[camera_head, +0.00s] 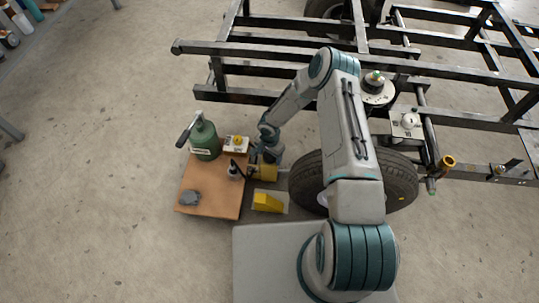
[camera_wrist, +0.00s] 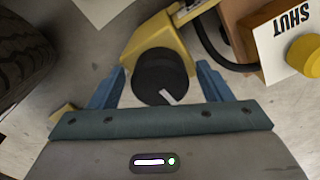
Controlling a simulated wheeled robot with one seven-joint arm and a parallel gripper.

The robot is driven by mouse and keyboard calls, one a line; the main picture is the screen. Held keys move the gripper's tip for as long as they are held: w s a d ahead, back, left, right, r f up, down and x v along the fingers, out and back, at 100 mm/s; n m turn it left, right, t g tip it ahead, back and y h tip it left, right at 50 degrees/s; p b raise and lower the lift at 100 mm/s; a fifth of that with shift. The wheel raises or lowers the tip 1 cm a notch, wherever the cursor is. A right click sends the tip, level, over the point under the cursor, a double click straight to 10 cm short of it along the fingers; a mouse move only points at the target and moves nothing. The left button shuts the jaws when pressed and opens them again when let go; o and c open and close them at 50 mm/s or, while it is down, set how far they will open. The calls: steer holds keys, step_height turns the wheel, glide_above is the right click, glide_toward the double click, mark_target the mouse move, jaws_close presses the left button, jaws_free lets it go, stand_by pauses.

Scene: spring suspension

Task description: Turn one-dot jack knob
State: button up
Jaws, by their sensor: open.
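A round black knob (camera_wrist: 158,75) with a white pointer mark sits at the end of a yellow body (camera_wrist: 150,40) in the wrist view. The pointer slants toward the lower right. My gripper (camera_wrist: 160,83) is open, with one blue finger on each side of the knob; I cannot tell whether either touches it. In the head view the yellow body (camera_head: 264,172) stands beside the tyre, and my gripper (camera_head: 270,155) is just above it, partly hidden by my wrist. I cannot make out any dot marking on the knob.
A black hose (camera_wrist: 215,50) curves nearby. A yellow wedge (camera_head: 267,202) and tyre (camera_head: 305,180) stand close.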

steer(key=c, duration=1)
steer(key=shift+n, duration=0.3)
